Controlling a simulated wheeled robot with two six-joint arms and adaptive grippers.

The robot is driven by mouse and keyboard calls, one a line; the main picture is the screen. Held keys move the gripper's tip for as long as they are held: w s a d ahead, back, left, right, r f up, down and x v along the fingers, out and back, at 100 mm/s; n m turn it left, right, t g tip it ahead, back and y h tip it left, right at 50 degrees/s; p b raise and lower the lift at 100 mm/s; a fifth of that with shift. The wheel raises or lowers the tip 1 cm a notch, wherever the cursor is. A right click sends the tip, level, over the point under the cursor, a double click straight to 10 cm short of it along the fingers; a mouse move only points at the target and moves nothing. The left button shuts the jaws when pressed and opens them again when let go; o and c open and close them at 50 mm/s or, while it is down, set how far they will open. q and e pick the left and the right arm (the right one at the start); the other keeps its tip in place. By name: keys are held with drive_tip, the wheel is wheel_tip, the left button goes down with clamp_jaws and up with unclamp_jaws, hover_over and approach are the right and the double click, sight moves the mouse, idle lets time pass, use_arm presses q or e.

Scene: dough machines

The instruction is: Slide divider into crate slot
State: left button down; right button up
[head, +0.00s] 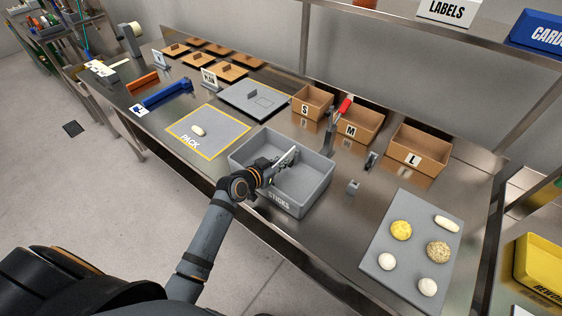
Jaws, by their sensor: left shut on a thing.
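The grey crate (318,200), marked STICKS on its near wall, sits open near the middle of the table. My left gripper (274,171) is over the left part of the crate and shut on the divider (287,157). The divider looks like a thin, pale plate, held tilted and seen nearly edge-on. I cannot tell whether it touches the crate wall or sits in a slot; the gripper hides its lower part. My right gripper is out of view.
Cardboard boxes S (312,103), M (361,125) and L (418,149) stand behind the crate. A grey board with dough pieces (405,285) lies to the right. The PACK mat (225,143) lies to the left. A red-handled tool (345,106) stands by box M.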

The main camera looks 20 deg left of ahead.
use_arm(q)
drive_tip(key=c, duration=1.4)
unclamp_jaws()
drive_tip(key=shift+v, duration=6.05)
